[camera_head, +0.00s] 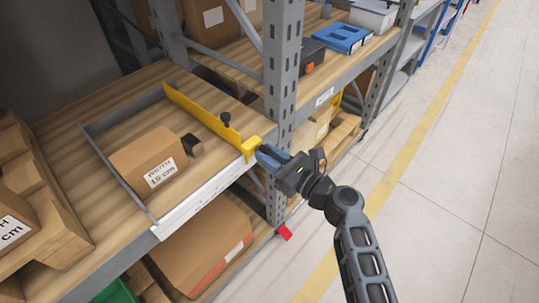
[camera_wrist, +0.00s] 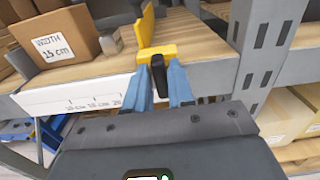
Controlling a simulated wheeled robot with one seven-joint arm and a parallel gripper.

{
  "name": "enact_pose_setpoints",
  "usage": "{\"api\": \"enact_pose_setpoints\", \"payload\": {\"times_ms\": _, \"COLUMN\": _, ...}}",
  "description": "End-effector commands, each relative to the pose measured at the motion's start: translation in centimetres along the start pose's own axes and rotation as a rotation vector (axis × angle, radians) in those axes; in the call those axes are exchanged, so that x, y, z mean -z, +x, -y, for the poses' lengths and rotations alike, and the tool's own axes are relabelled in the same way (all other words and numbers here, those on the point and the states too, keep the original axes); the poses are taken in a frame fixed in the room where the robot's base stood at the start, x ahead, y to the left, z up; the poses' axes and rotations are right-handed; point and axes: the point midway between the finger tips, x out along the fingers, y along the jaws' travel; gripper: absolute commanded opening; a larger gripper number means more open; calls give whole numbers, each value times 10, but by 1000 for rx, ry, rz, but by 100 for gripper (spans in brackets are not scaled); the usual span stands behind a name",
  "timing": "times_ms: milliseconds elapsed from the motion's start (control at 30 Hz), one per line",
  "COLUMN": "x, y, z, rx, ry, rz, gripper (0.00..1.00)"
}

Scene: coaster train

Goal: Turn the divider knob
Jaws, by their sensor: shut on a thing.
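The yellow divider (camera_head: 205,109) stands on the wooden shelf, its front block at the shelf's front edge. The block also shows in the wrist view (camera_wrist: 168,50). A black knob (camera_wrist: 158,74) sticks out from the block's front. My gripper (camera_head: 262,152) is at that front end, its blue fingers shut on the knob from both sides; it also shows in the wrist view (camera_wrist: 161,68). In the head view the fingers hide the knob.
A cardboard box (camera_head: 148,160) marked "WIDTH 15 cm" sits left of the divider, with a small dark block (camera_head: 192,145) beside it. A white scale strip (camera_head: 205,198) runs along the shelf front. A grey rack post (camera_head: 281,110) stands close behind my gripper. The floor at right is clear.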

Motion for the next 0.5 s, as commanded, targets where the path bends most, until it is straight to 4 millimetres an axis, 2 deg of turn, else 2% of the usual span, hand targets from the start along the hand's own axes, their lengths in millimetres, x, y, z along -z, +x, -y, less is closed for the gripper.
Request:
{"api": "enact_pose_setpoints", "payload": {"times_ms": 267, "x": 3, "y": 0, "z": 0, "rx": 2, "ry": -125, "rz": 1, "gripper": 0}}
{"api": "enact_pose_setpoints", "payload": {"times_ms": 500, "x": 5, "y": -1, "z": -1, "rx": 2, "ry": -333, "rz": 1, "gripper": 0}}
